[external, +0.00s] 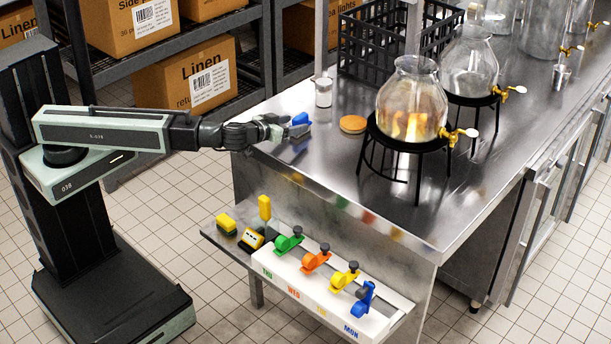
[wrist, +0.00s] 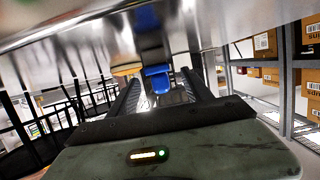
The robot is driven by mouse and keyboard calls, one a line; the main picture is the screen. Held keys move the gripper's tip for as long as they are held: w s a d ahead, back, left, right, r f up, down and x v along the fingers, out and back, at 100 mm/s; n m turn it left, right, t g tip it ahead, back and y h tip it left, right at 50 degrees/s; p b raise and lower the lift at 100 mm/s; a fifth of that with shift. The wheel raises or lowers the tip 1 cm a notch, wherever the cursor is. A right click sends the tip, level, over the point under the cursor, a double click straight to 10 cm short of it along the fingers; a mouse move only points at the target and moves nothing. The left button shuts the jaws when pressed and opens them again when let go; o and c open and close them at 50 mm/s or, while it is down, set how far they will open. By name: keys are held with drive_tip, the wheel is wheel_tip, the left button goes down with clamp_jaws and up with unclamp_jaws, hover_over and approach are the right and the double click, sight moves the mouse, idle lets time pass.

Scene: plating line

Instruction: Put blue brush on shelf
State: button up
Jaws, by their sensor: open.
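A small blue object (external: 300,118), which looks like the blue brush, is at the left edge of the steel counter (external: 330,160), beside my fingertips. My gripper (external: 284,129) reaches in from the left, low over the counter edge. In the wrist view, my gripper (wrist: 160,88) has its two dark fingers apart. The blue brush (wrist: 158,80) appears between them near their far ends; I cannot tell whether either finger touches it. Its bristles are not clear. A low steel shelf (external: 222,238) juts from the counter's front, below my gripper.
The low shelf carries yellow items and a white rack (external: 335,285) of coloured dispensers. Dark racks with boxes (external: 190,75) are behind my arm.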

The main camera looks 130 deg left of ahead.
sight(300, 122)
drive_tip(key=b+x, duration=0.1)
drive_tip(key=x, duration=0.3)
drive_tip(key=shift+f, duration=0.1)
clamp_jaws()
wheel_tip(300, 122, up, 10)
drive_tip(key=p, duration=1)
drive_tip(key=shift+r, duration=0.25)
drive_tip(key=shift+f, duration=0.15)
